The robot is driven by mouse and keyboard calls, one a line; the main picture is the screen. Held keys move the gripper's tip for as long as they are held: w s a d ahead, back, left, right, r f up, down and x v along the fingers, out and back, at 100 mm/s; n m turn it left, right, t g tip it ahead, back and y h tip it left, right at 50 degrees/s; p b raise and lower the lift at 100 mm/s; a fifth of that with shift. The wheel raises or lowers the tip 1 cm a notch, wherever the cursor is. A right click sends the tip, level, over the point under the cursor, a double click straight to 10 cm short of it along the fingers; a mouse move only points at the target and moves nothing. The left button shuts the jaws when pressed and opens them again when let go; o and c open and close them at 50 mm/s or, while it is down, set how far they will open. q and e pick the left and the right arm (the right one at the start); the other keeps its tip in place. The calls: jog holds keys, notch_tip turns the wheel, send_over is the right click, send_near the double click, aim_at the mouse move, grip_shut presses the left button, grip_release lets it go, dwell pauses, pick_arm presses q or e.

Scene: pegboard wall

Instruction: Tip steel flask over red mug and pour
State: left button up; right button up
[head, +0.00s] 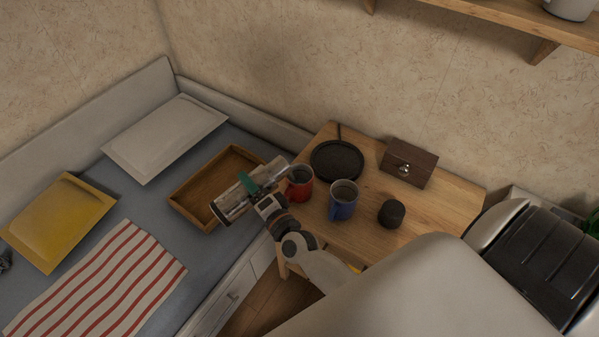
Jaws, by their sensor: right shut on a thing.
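The steel flask (232,207) is held tilted far over, close to level, left of the red mug. Its upper-right end is beside the rim of the red mug (301,190); I cannot tell whether they touch. A teal part shows across the flask's middle. My right gripper (256,192) is shut around the flask, with its arm reaching in from the lower right. The red mug stands upright at the left edge of the wooden table (440,200). No stream of liquid can be made out. My left gripper is not in view.
A blue mug (343,203) stands right of the red mug, with a dark round object (391,212) beyond it. A black round plate (337,160) and a brown box (408,163) are behind. A wooden tray (190,213) lies on the bench at left.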

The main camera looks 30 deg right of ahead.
jog(key=shift+r+m+p, duration=0.35)
jog(key=shift+r+m, duration=0.05)
jog(key=shift+r, duration=0.15)
dwell(0.5)
jog(key=shift+r, duration=0.1)
dwell(0.9)
jog(key=shift+r+m, duration=0.1)
jog(key=shift+m, duration=0.2)
dwell(0.5)
